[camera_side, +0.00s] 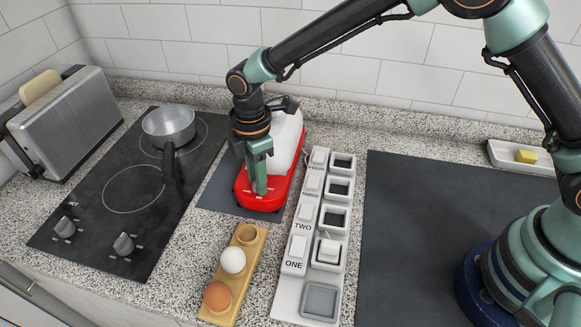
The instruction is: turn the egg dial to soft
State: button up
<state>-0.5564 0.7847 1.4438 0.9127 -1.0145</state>
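A red appliance base (283,194) with a white dome (284,140) stands on a dark mat, and looks like the egg cooker. Small pale markings show on the front of the red base, too small to read. My gripper (260,188) points down at the front of the base, with its green fingers over or against it. The dial is not clearly visible; the fingers cover the place by the markings. From this side I cannot tell whether the fingers are apart or closed on the dial.
A wooden holder (247,236) carries a white egg (233,260) and a brown egg (217,295) in front. A white panel (289,306) with numbered blocks stands close on the right. The hob (97,222) with a saucepan (169,125) and the toaster (64,124) are left.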

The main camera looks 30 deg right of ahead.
grip_shut()
jog(key=m, duration=0.3)
jog(key=shift+m, duration=0.4)
jog(key=m, duration=0.3)
jog(key=shift+r+m, duration=0.1)
jog(key=shift+m, duration=0.2)
jog(key=m, duration=0.4)
jog(key=shift+m, duration=2.1)
